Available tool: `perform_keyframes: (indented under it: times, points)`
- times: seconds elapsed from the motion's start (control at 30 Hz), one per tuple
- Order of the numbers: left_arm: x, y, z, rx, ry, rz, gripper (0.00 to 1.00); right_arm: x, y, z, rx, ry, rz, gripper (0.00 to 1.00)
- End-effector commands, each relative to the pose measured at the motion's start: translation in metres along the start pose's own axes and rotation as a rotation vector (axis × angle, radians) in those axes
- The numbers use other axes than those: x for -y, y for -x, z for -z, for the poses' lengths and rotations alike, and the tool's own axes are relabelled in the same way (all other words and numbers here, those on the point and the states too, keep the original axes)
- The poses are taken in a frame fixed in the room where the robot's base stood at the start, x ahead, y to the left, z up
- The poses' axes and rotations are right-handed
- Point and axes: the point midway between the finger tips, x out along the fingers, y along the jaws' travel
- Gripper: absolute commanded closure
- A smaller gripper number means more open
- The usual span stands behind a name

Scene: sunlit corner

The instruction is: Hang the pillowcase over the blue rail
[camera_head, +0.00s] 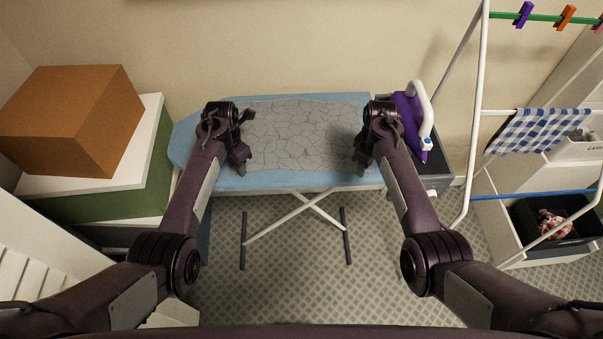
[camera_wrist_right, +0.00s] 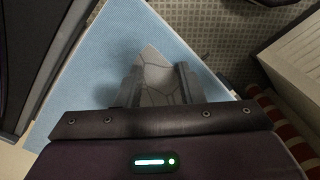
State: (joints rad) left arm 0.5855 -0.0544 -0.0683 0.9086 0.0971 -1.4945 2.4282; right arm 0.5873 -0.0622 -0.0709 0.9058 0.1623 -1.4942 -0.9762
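The pillowcase (camera_head: 300,132) is grey with a dark crackle pattern. It lies spread flat on the blue ironing board (camera_head: 265,180). My left gripper (camera_head: 243,139) is at its left edge, with its fingers apart. My right gripper (camera_head: 365,135) is at its right edge. In the right wrist view, the right gripper's fingers (camera_wrist_right: 158,86) stand apart, with a corner of the pillowcase (camera_wrist_right: 153,62) between them. Whether the fingers touch the cloth cannot be told. The blue rail (camera_head: 545,194) is low on the white drying rack at the right, and its visible part is bare.
A purple iron (camera_head: 408,122) stands on a dark unit close to my right gripper. A blue checked cloth (camera_head: 540,130) hangs on the rack (camera_head: 477,110) above the blue rail. A dark bin (camera_head: 545,240) lies behind the rail. An orange-brown box (camera_head: 75,115) is at the left.

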Motion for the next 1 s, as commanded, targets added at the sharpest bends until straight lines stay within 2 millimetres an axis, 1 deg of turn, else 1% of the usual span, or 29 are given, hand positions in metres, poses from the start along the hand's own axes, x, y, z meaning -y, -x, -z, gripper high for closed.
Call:
perform_keyframes:
  times: [0.07, 0.5, 1.0]
  points:
    - [0.0005, -0.0008, 0.0005, -0.002, 0.000, 0.001, 0.71, 0.0003, -0.0003, -0.0001, 0.000, 0.000, 0.001, 0.71]
    - [0.0006, -0.0012, 0.0009, -0.003, 0.000, 0.002, 1.00, 0.0003, -0.0004, -0.0002, 0.001, 0.000, 0.001, 1.00]
    - [0.0002, 0.0004, 0.0014, -0.003, 0.001, 0.002, 1.00, -0.0002, 0.0015, -0.0007, 0.001, -0.001, 0.000, 1.00]
